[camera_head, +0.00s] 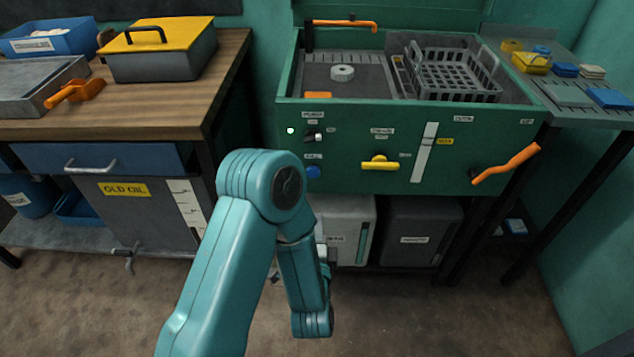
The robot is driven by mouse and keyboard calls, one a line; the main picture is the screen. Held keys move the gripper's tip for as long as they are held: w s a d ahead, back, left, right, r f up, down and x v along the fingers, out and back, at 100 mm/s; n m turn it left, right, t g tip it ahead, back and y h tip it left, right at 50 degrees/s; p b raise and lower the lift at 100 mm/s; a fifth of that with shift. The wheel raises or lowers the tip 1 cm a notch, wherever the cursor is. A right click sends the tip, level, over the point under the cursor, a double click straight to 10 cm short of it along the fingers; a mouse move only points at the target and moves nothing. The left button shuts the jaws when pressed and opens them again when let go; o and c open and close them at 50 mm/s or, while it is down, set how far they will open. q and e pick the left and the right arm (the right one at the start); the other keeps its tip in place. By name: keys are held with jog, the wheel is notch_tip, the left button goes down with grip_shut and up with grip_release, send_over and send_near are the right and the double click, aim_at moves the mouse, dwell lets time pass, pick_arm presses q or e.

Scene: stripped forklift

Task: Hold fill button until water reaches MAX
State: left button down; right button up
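The green wash station (345,130) stands in the middle of the head view. A round blue button (313,172) is low on the left of its front panel, under a small label too blurred to read surely. A white vertical level strip (424,152) is on the panel's right half, with a yellow label (445,141) beside its upper part. I cannot make out a water level on it. My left arm is bent in front of the station, its elbow below and left of the button and its forearm hanging down. Its fingers cannot be made out. My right gripper is out of view.
The panel also has a black knob (314,136), a yellow valve handle (380,162) and an orange lever (506,165). A grey basket (452,75) sits in the basin. A wooden bench (150,110) is on the left, containers stand below, and the floor in front is open.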

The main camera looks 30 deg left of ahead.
aim_at(317, 174)
pick_arm(q)
jog(key=x, duration=1.3)
jog(key=shift+w, duration=0.2)
jog(key=shift+a, duration=0.1)
